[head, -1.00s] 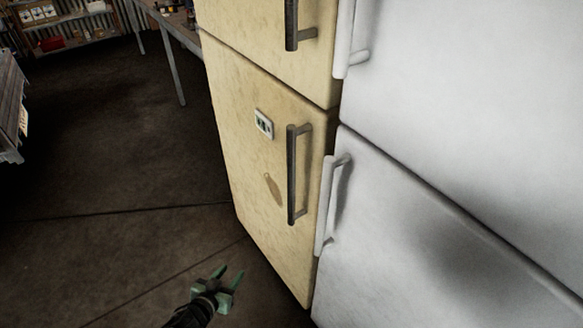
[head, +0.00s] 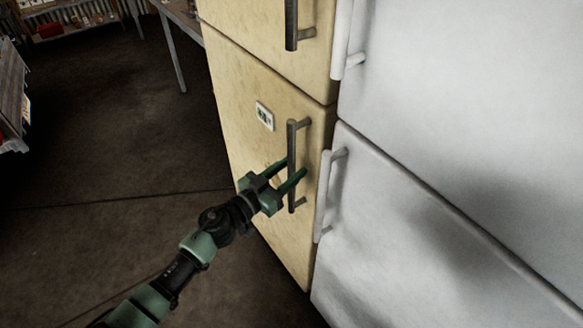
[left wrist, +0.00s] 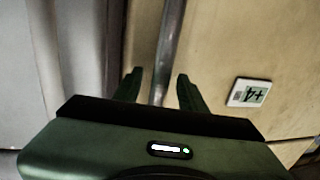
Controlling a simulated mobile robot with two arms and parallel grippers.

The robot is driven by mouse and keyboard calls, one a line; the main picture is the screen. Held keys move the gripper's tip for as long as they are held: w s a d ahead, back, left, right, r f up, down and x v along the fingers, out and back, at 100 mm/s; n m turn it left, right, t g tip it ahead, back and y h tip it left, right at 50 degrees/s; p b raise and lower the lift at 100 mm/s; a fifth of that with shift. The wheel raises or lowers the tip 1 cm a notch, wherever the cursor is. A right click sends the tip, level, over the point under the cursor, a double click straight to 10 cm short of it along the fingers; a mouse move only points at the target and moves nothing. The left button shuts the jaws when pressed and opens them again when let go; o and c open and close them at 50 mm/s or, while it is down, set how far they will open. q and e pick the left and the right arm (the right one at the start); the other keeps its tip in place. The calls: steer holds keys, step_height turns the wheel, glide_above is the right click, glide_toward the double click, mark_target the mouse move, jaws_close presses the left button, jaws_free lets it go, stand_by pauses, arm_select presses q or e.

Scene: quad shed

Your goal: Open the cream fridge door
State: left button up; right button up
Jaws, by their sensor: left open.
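The cream fridge (head: 240,90) stands in the middle of the head view, with an upper and a lower door, both shut. The lower door has a dark vertical bar handle (head: 292,140) near its right edge. My left gripper (head: 294,170) is open at this handle, with the fingers on either side of the bar. In the left wrist view the handle (left wrist: 172,45) runs between the two open fingertips (left wrist: 158,85). Whether a finger touches the bar I cannot tell. My right gripper is not in view.
A white fridge (head: 450,120) stands close on the right, its handle (head: 328,190) near the cream one. A small display (head: 264,115) is on the cream lower door. A bench (head: 12,100) is at far left. The floor (head: 110,130) between is clear.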

arm_select(q)
steer(key=shift+w+d, duration=0.25)
jaws_close()
stand_by(1.4)
